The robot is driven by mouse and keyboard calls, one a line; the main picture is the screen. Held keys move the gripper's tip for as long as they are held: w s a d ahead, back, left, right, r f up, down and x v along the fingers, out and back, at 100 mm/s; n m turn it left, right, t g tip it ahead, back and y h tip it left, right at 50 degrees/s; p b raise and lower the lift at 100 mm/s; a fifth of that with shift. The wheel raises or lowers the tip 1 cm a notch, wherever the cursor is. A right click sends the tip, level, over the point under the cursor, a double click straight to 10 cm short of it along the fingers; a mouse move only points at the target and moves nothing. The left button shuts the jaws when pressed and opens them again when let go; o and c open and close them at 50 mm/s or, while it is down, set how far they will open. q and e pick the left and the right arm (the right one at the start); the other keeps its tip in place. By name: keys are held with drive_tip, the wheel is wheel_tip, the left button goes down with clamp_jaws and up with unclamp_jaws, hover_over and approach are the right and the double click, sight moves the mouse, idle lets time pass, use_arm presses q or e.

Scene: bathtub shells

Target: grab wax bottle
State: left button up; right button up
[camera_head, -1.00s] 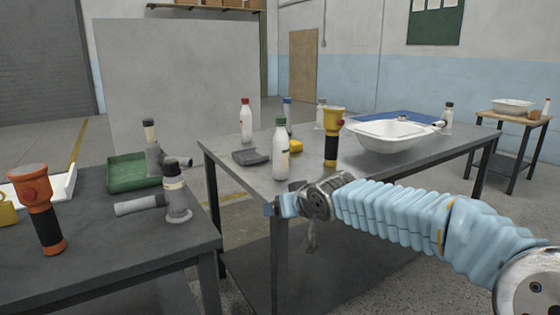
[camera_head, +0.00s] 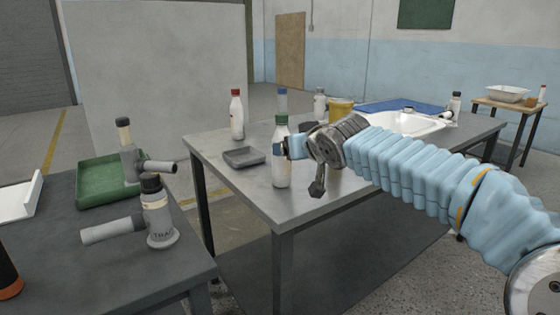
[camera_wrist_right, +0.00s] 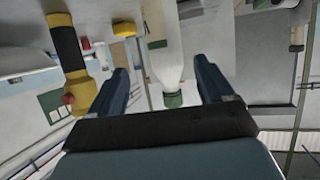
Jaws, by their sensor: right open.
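A white bottle with a green cap (camera_head: 281,172) stands upright near the front edge of the middle table. Its label is too small to read, so I cannot tell from it that this is the wax bottle. My right gripper (camera_head: 284,149) is at its upper part in the head view and hides some of it. In the right wrist view, which is upside down, the bottle (camera_wrist_right: 163,45) shows between the two spread dark blue fingers (camera_wrist_right: 162,70). The gripper is open and not closed on it. My left gripper is out of view.
A grey tray (camera_head: 244,158) and a red-capped white bottle (camera_head: 237,115) stand left of the bottle. A yellow-headed torch-like tool (camera_wrist_right: 68,50) is close by. A white basin (camera_head: 415,123) is at the right. The near-left table holds a green tray (camera_head: 100,185).

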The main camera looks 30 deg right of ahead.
sight(282, 168)
drive_tip(key=x, duration=0.6)
drive_tip(key=p+x, duration=0.1)
drive_tip(key=x, duration=0.2)
drive_tip(key=shift+w+a+r, duration=0.1)
drive_tip(key=shift+w+a, duration=0.2)
drive_tip(key=shift+w, duration=0.1)
drive_tip(key=shift+r, duration=0.1)
drive_tip(key=c, duration=1.2)
